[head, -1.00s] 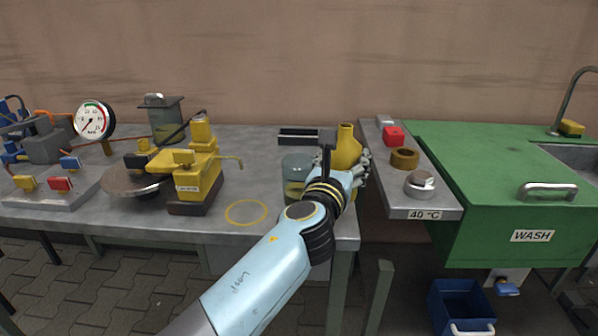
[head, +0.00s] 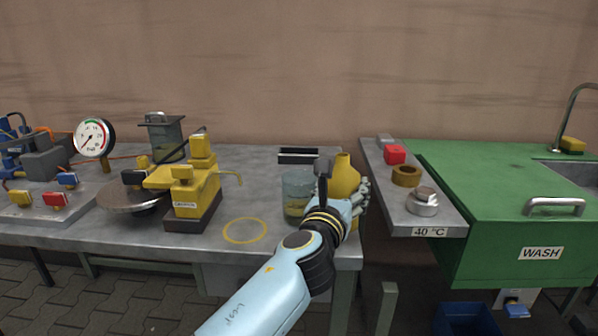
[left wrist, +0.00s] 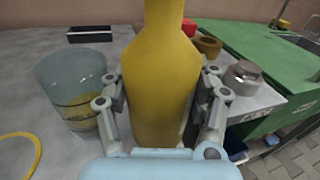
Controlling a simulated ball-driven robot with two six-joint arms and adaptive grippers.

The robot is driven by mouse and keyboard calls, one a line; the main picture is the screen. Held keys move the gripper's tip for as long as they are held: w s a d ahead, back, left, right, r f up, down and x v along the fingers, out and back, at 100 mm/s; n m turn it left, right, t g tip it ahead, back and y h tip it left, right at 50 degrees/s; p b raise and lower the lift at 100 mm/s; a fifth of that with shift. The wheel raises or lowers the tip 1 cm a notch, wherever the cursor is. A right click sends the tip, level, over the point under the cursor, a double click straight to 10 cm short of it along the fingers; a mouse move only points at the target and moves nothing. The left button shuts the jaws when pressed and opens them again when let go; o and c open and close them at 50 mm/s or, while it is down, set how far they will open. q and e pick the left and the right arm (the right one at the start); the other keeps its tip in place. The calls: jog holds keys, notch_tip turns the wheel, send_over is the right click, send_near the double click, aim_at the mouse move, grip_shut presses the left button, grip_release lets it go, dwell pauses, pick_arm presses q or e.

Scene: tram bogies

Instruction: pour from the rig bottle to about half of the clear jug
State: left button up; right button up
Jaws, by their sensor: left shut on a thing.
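The rig bottle (head: 345,177) is yellow with a narrow neck and stands about upright in my left gripper (head: 347,200). The gripper is shut around its body, and both fingers show on its sides in the left wrist view (left wrist: 165,110). The clear jug (head: 298,184) stands on the grey bench just left of the bottle, with a gap between them in the left wrist view. Yellowish liquid fills its lower part, well below the rim. My wrist partly hides the bottle's base in the head view. My right gripper is not in view.
A yellow ring mark (head: 245,230) lies on bare bench left of the jug. A black tray (head: 300,156) lies behind. A yellow device (head: 190,190) stands further left. Right of the bottle, a narrow shelf (head: 440,218) holds a red block, a brass ring and a metal knob.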

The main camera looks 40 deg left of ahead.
aim_at(336, 171)
pick_arm(q)
jog(key=r+n+p, duration=0.1)
jog(key=r+p, duration=0.2)
jog(key=shift+a+r, duration=0.15)
jog(key=shift+a, duration=0.05)
jog(key=shift+n+p, duration=0.35)
jog(key=shift+n, duration=0.05)
jog(key=r+n+p, duration=0.1)
jog(key=p, duration=0.1)
jog(key=a+r+n+g+p, duration=0.1)
jog(key=p, duration=0.1)
jog(key=shift+r+n+h, duration=0.25)
jog(key=shift+n+h, duration=0.05)
jog(key=shift+h, duration=0.1)
jog(key=shift+a+p, duration=0.1)
jog(key=shift+p, duration=0.25)
jog(key=shift+a+f+n, duration=0.1)
jog(key=shift+f+n, duration=0.1)
jog(key=shift+n, duration=0.2)
jog(key=shift+a+n+h, duration=0.2)
jog(key=shift+n+h, duration=0.2)
jog(key=shift+d+f+n+g+p, duration=0.2)
jog(key=shift+n+g+p, duration=0.1)
jog(key=shift+n+p, duration=0.35)
jog(key=shift+f, duration=0.1)
